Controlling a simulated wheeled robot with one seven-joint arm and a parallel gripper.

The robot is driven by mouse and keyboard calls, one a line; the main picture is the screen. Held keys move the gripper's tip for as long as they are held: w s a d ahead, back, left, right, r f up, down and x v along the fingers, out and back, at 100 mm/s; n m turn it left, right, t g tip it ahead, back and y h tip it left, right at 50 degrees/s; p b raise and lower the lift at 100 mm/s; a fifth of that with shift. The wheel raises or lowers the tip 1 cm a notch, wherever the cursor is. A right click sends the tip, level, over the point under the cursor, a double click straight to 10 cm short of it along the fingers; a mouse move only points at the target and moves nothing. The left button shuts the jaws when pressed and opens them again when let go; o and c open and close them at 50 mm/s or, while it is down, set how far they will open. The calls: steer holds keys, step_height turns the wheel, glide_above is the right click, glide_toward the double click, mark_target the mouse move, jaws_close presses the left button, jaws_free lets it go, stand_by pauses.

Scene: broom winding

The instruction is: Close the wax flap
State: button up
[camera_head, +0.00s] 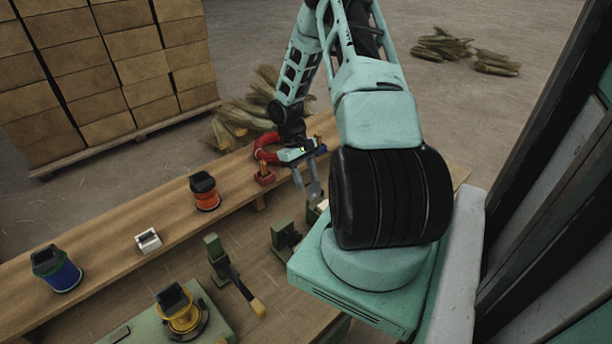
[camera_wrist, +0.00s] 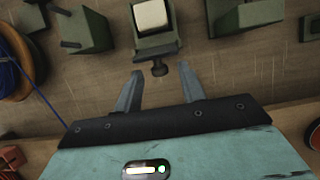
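A green wax holder (camera_wrist: 155,45) with a pale wax block (camera_wrist: 152,15) stands at the top centre of the wrist view. The wax is exposed from above. In the head view my gripper (camera_head: 307,193) hangs over the bench, and my arm hides much of the holder.
The wooden bench (camera_head: 120,235) carries an orange spool (camera_head: 205,192), a blue spool (camera_head: 56,270), a yellow spool (camera_head: 180,312) and a small white box (camera_head: 148,240). Other green fixtures (camera_wrist: 85,28) flank the holder closely. A green clamp with a lever (camera_head: 230,270) stands mid-bench.

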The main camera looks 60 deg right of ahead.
steer(key=shift+f, duration=0.15)
jaws_close()
